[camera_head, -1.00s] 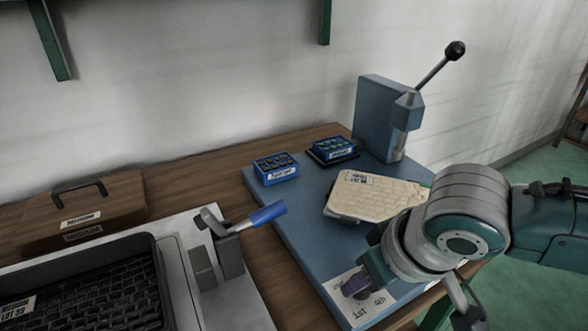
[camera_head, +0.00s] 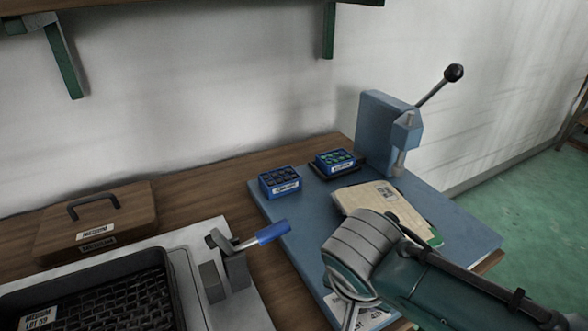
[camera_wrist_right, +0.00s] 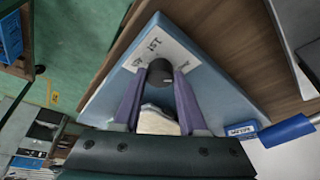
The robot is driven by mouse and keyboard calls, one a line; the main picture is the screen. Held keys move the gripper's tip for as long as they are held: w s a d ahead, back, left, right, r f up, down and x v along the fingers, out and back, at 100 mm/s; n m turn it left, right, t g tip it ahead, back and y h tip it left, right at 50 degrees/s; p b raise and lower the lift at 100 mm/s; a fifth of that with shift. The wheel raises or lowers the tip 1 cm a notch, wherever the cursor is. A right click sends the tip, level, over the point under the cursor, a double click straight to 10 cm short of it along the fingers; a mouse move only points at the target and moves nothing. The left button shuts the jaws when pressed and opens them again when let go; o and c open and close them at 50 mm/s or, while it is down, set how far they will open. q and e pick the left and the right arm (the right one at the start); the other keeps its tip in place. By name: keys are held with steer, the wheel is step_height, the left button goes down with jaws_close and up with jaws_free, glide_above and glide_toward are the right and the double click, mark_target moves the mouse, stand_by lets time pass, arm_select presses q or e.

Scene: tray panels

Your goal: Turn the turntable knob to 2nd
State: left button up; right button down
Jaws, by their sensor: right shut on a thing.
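The dark round knob (camera_wrist_right: 160,70) sits on a white label card (camera_wrist_right: 176,55) at the blue base's corner. My right gripper (camera_wrist_right: 160,76) has its purple fingers on either side of the knob, shut on it. The marks "1st" and one other show on the card; the knob's pointer is not readable. In the head view my right arm hides the knob and most of the card (camera_head: 372,318). A beige panel (camera_head: 366,200) with a paper label lies on the blue base, partly behind my arm. My left gripper is not in view.
The blue base (camera_head: 292,225) carries a lever press (camera_head: 378,130) at the back and two small blue boxes (camera_head: 280,182) (camera_head: 335,161). Left of it are a blue-handled lever (camera_head: 268,233), a black tray (camera_head: 165,268) and a brown case (camera_head: 125,215).

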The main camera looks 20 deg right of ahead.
steer(key=shift+m+g, duration=0.3)
steer(key=shift+m, duration=0.6)
steer(key=shift+h, duration=0.3)
steer(key=shift+c, duration=2.2)
jaws_free()
steer(key=p+v, duration=0.3)
steer(key=v, duration=0.7)
steer(key=shift+d, duration=0.1)
